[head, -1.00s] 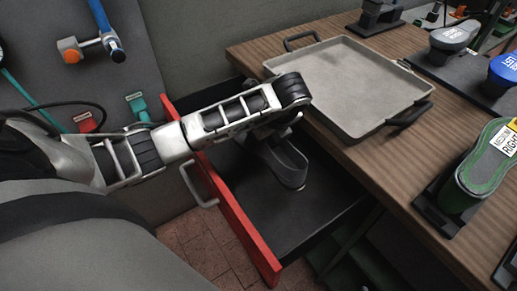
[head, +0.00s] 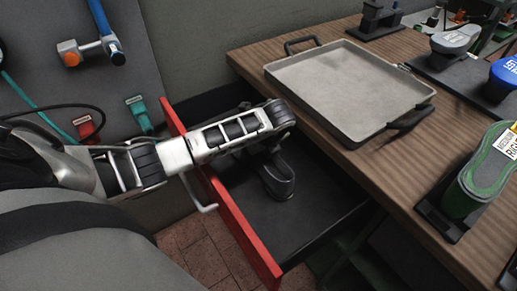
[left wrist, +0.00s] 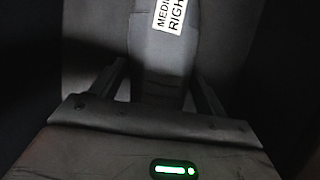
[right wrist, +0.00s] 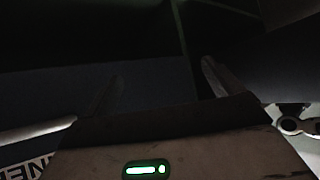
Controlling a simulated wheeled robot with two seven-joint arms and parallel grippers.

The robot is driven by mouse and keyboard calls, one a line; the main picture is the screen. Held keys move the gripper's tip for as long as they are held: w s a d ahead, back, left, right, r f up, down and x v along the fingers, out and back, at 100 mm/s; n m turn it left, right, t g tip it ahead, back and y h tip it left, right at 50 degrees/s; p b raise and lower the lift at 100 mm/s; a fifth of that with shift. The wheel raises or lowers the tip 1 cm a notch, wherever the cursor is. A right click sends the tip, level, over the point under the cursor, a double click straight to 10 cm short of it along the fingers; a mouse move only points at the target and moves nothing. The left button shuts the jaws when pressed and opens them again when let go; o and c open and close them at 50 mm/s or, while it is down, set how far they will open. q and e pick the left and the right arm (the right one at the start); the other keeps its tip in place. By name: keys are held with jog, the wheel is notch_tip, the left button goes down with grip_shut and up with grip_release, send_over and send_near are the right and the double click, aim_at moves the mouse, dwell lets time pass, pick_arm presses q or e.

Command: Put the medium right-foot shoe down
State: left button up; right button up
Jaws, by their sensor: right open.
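The dark grey shoe (head: 277,180) is inside the open drawer, toe toward the drawer's near side. In the left wrist view the shoe (left wrist: 161,70) carries a white label reading "MEDI… RIGHT" and lies between the two fingers of my left gripper (left wrist: 163,85), which is shut on it.
The drawer (head: 310,221) has a red front (head: 232,222). Its dark floor is bare around the shoe. On the wooden table (head: 330,107) are a grey tray (head: 345,80), a green form labelled right (head: 478,182) on a stand, and a blue form (head: 502,77).

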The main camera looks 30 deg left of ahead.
aim_at(268, 167)
pick_arm(q)
jog(key=o, duration=0.4)
jog(key=shift+o, duration=0.2)
jog(key=p+v, duration=0.1)
jog(key=v, duration=1.1)
